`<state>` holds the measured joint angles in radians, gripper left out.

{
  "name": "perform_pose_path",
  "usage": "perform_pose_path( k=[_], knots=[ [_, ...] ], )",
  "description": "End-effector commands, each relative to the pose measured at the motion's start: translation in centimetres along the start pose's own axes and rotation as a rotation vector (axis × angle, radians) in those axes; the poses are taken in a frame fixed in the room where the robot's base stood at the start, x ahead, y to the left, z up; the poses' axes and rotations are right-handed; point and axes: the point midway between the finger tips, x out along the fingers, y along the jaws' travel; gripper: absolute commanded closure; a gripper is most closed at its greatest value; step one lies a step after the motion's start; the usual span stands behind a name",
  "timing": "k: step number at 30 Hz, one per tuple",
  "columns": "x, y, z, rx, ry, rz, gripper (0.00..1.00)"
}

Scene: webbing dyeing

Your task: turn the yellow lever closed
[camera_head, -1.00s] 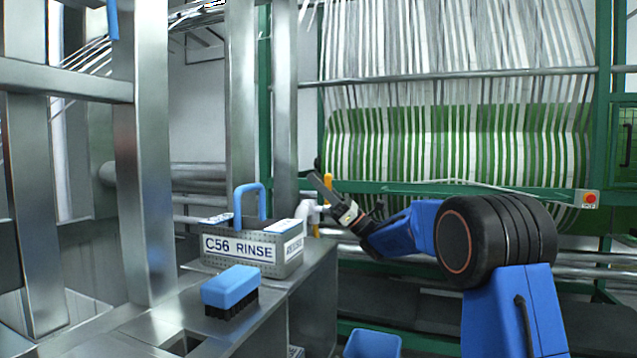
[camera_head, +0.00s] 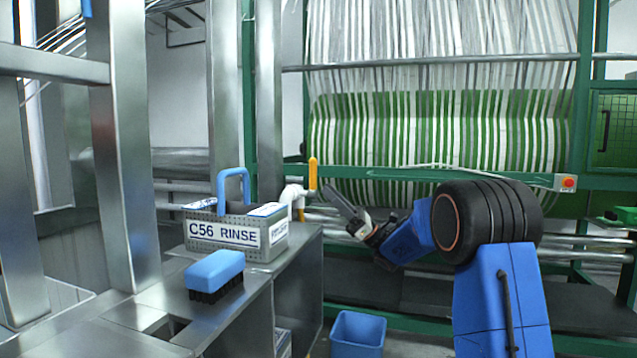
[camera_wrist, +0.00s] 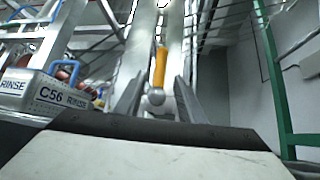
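The yellow lever (camera_head: 312,174) stands upright on a white pipe fitting (camera_head: 293,195) behind the caddy's right end. In the wrist view the lever (camera_wrist: 160,68) is upright with a round grey knob or hub (camera_wrist: 155,97) below it. My gripper (camera_head: 340,200) is to the right of the lever in the head view, its dark fingers pointing up and left. In the wrist view its two fingers (camera_wrist: 157,95) are spread apart, with the lever seen between them, beyond the tips. Nothing is held, and contact with the lever is not visible.
A grey caddy labelled C56 RINSE (camera_head: 222,234) with a blue handle stands on the metal bench, a blue brush (camera_head: 214,271) in front of it. A blue bin (camera_head: 357,334) is on the floor. A green machine rail (camera_head: 440,177) runs behind my arm.

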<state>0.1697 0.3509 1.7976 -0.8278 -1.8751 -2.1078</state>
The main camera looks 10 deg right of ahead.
Motion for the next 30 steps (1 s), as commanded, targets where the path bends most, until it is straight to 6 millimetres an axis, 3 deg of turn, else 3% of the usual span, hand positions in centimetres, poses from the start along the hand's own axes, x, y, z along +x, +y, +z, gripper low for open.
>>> perform_pose_path(
  k=[6,12,24,30],
  knots=[
    [-3.6,0.0,0.0,0.000,0.001,-0.001,0.64],
    [-5.2,0.0,0.0,0.001,0.000,0.000,0.64],
    [-5.4,0.0,0.0,0.002,0.001,-0.002,0.64],
    [-3.5,-0.2,0.5,0.072,0.031,-0.107,0.64]
  ],
)
